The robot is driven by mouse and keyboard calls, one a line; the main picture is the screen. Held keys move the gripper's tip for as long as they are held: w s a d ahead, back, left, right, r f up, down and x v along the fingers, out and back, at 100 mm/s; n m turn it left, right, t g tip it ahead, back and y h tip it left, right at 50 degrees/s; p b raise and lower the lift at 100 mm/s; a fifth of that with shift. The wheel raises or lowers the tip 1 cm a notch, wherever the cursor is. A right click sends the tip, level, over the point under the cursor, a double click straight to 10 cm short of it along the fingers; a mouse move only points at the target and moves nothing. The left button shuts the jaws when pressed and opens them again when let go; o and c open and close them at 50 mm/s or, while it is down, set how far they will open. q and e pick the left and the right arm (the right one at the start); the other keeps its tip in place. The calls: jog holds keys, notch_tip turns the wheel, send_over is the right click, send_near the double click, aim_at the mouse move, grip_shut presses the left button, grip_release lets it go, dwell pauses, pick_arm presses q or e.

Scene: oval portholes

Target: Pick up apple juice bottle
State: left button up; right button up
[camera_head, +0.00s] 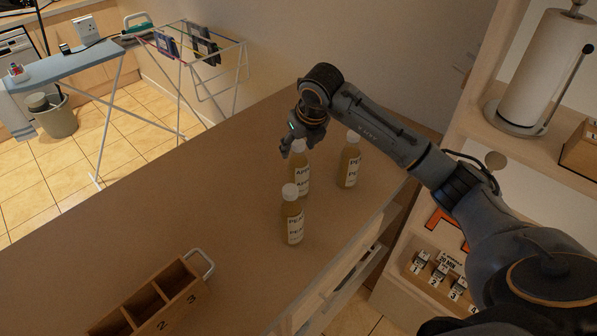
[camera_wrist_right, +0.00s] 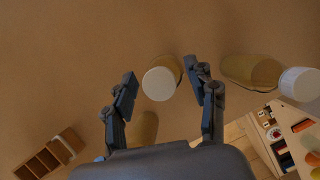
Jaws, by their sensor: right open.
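The apple juice bottle (camera_head: 302,182), with a white cap and a label starting "AP", stands upright on the brown tabletop (camera_head: 190,200). My right gripper (camera_head: 291,149) is open just above it, by its cap. In the right wrist view, a white-capped bottle (camera_wrist_right: 162,84) shows between the spread fingers (camera_wrist_right: 160,74), seen from above; contact cannot be told. A pear-labelled bottle (camera_head: 293,218) stands in front of the apple one. A third similar bottle (camera_head: 349,163) stands to its right, its label partly readable. My left gripper is not in view.
A wooden compartment box (camera_head: 165,300) with a metal handle sits at the table's front left. A shelf with a paper towel roll (camera_head: 535,75) and numbered items (camera_head: 437,270) stands beyond the right edge.

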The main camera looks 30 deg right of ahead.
jog(key=c, duration=0.4)
grip_shut()
jog(key=shift+r, duration=0.15)
